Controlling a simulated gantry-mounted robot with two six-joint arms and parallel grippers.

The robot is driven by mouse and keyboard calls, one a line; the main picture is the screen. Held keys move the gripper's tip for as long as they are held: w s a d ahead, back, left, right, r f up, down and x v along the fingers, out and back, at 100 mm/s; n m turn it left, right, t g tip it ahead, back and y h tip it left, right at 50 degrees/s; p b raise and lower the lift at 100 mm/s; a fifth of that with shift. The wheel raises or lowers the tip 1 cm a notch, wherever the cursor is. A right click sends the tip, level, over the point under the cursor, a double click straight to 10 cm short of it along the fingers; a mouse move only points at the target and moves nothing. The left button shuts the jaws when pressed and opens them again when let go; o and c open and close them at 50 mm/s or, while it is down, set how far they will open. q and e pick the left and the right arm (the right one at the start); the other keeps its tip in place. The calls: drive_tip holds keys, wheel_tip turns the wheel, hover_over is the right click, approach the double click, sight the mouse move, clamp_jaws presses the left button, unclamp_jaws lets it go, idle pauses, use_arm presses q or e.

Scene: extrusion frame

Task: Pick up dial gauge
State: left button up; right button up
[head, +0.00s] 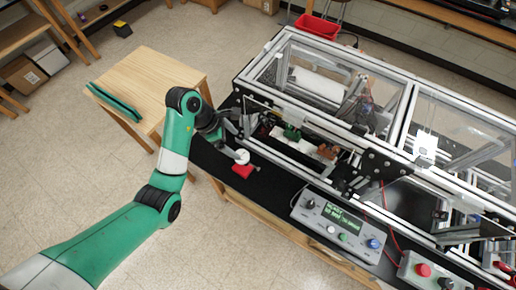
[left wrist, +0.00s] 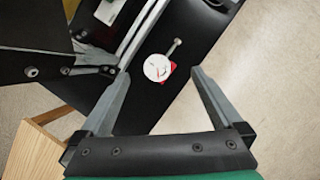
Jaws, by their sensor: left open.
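The dial gauge (left wrist: 157,67) has a round white face and a short stem, and lies on the black table top in the left wrist view. It also shows in the head view as a small white disc (head: 242,156) beside a red piece (head: 243,170). My left gripper (left wrist: 155,75) is open, with its two fingers on either side of the gauge in the picture. Nothing is between the fingers in contact that I can see. In the head view my left gripper (head: 238,132) is just above the gauge. My right gripper is not in view.
A metal extrusion frame (head: 305,170) with clear panels stands close to the gauge. A control box with a display (head: 338,222) sits on the table to the right. A wooden table (head: 150,85) stands behind my left arm. A red bin (head: 317,27) is at the back.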

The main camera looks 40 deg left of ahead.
sight(243, 163)
use_arm(q)
drive_tip(key=shift+n, duration=0.3)
drive_tip(key=f, duration=0.3)
drive_tip(key=f+b, duration=0.1)
drive_tip(key=f, duration=0.2)
drive_tip(key=f+b, duration=0.1)
drive_tip(key=f, duration=0.1)
drive_tip(key=shift+w+a+f, duration=0.15)
drive_tip(key=shift+a+f, duration=0.25)
drive_tip(key=b+x, duration=0.1)
drive_tip(key=x, duration=0.4)
drive_tip(key=shift+f, duration=0.1)
drive_tip(key=shift+w, duration=0.1)
clamp_jaws()
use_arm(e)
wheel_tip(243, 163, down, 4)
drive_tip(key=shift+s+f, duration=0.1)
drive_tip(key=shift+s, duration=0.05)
